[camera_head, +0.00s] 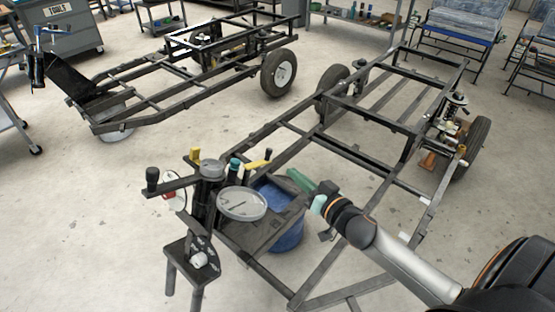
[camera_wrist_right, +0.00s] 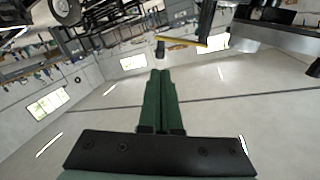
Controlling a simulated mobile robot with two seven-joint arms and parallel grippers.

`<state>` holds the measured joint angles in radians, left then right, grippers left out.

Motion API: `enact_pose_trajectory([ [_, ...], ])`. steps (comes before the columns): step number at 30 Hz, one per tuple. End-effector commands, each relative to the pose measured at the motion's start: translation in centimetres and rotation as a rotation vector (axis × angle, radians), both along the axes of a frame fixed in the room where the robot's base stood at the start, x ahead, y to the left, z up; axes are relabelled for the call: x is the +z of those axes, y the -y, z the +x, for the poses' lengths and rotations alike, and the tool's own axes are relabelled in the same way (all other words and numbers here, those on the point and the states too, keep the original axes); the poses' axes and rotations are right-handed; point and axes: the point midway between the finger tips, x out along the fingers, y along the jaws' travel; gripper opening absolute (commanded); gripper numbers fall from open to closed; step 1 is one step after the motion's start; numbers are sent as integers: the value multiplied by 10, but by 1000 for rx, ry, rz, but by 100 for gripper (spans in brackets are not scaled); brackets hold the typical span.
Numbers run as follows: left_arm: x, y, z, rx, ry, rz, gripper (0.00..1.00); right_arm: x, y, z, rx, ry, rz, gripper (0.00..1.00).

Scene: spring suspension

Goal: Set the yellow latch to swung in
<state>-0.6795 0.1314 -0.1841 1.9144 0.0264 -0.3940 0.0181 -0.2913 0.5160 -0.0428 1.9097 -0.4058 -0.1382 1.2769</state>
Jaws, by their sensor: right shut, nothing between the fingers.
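The yellow latch (camera_head: 257,164) is a flat yellow bar with a black knob at its end, on the stand at the front of the near frame. In the right wrist view, the yellow latch (camera_wrist_right: 183,42) lies beyond the fingertips, its black knob close to their line. My right gripper (camera_head: 293,175) has green fingers that are shut and empty; they are right of the latch and appear apart from it. The fingers also show in the right wrist view (camera_wrist_right: 160,72). My left gripper is not in view.
Next to the latch stand a teal-topped post (camera_head: 235,164), a yellow-topped post (camera_head: 195,155) and a black-knobbed lever (camera_head: 152,176). A round grey dial (camera_head: 241,204) sits below the latch. A blue drum (camera_head: 287,232) is under the frame (camera_head: 335,147). Open floor lies left.

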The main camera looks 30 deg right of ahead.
Motion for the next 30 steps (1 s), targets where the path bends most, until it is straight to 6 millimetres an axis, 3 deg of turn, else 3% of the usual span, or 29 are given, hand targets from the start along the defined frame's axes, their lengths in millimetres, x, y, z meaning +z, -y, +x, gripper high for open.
enact_pose_trajectory([
  [9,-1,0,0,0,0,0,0,-5,-4,50,0,1,-1,0],
  [15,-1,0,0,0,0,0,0,-7,-7,72,0,0,0,0],
  [30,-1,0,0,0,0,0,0,-9,-8,82,0,-1,1,0],
])
